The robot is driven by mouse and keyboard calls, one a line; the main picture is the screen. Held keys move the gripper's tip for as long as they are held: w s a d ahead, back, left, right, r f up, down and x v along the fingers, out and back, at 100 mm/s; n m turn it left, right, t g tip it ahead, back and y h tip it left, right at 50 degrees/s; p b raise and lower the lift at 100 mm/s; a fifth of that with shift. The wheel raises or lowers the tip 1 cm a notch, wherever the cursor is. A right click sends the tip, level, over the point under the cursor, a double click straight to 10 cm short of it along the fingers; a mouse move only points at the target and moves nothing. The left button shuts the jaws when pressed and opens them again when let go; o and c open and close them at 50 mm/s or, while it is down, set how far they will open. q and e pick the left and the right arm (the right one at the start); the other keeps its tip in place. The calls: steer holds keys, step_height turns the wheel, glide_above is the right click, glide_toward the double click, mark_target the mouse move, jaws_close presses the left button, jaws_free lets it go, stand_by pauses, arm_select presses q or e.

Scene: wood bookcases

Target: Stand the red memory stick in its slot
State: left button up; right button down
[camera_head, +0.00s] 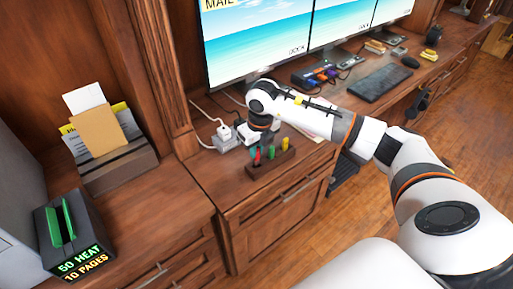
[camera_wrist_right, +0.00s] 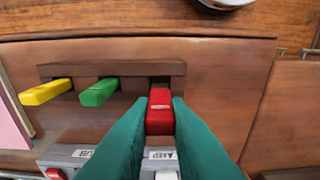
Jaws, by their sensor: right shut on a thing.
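A dark wooden block (camera_head: 272,171) stands on the desk near its front edge; it also shows in the wrist view (camera_wrist_right: 122,69). A green stick (camera_head: 271,153) and a yellow stick (camera_head: 285,144) stand in it. My right gripper (camera_wrist_right: 158,112) is shut on the red memory stick (camera_wrist_right: 160,113), with a teal finger on each side. The red stick (camera_head: 257,158) is at the block's left end in the head view. A dark opening shows beside its far end in the wrist view; I cannot tell whether it is inside. My left gripper is not in view.
A white power strip with plugs (camera_head: 226,139) lies just behind the block. Monitors (camera_head: 258,40) stand behind my right arm. A keyboard (camera_head: 384,82) lies to the right. A letter holder (camera_head: 118,170) and a black box (camera_head: 80,245) stand at left.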

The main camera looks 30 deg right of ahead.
mark_target(256, 163)
steer(key=shift+f+b, duration=1.15)
steer(key=shift+f, duration=0.4)
steer(key=c, duration=1.3)
jaws_free()
step_height(256, 163, up, 12)
steer(key=s, duration=0.1)
steer(key=shift+s, duration=0.3)
steer(key=shift+d, duration=0.1)
